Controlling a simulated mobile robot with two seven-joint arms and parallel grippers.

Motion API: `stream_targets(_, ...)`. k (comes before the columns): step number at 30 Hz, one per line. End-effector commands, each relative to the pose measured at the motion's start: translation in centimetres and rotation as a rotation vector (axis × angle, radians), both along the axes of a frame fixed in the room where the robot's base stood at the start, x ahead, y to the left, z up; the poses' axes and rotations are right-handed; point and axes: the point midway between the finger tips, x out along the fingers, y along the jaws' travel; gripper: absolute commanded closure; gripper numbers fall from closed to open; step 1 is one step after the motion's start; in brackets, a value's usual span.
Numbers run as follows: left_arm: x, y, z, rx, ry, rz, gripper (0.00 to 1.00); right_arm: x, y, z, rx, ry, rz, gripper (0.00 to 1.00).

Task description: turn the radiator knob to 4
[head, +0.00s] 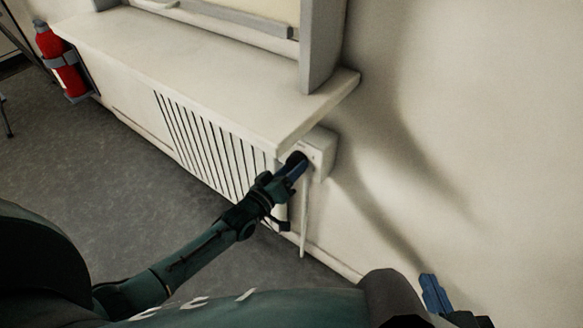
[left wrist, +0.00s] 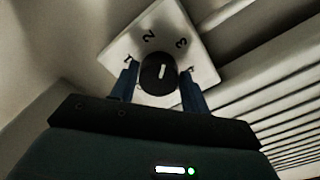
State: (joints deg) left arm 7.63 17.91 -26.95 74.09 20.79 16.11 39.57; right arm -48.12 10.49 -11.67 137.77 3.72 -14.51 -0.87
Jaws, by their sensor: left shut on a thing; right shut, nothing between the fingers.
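The round black radiator knob (left wrist: 159,73) sits on a white dial plate (left wrist: 203,62), with a short white mark on its face. In the left wrist view, 2 and 3 are readable, and a partly covered numeral, perhaps 1, is at the left. The mark stands nearly upright in that view; I cannot tell which end points. My left gripper (left wrist: 161,84) is shut on the knob, one finger on each side. In the head view it (head: 296,168) reaches the knob below the sill's right end. My right gripper (head: 434,294) is shut and empty at the bottom right.
A slatted white radiator cover (head: 130,104) runs left under a projecting windowsill (head: 200,62). A thin white pipe (head: 304,222) hangs below the dial. A red fire extinguisher (head: 60,68) is at the far left. The wall (head: 480,110) on the right is bare.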

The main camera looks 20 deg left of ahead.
Motion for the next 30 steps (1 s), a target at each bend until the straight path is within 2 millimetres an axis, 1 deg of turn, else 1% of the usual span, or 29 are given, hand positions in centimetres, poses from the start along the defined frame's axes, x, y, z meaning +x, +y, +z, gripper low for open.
stream_targets(8,0.01,0.11,-0.05,0.246,-0.089,0.001,0.77,-0.14,-0.40,0.67,0.013,-0.003,-0.015,1.00)
stream_targets(14,0.03,0.16,-0.09,0.424,-0.153,0.000,0.77,-0.38,-0.35,0.50,0.016,0.014,-0.016,1.00)
stream_targets(19,0.05,0.26,-0.16,0.576,-0.207,0.001,0.77,-0.46,-0.12,-0.09,0.016,0.034,-0.011,1.00)
stream_targets(24,0.07,0.35,-0.17,0.727,-0.263,0.000,0.77,0.00,0.13,0.26,0.019,0.027,-0.005,1.00)
stream_targets(30,0.10,0.40,-0.16,0.904,-0.328,-0.001,0.77,0.02,0.22,0.34,0.021,0.027,-0.004,1.00)
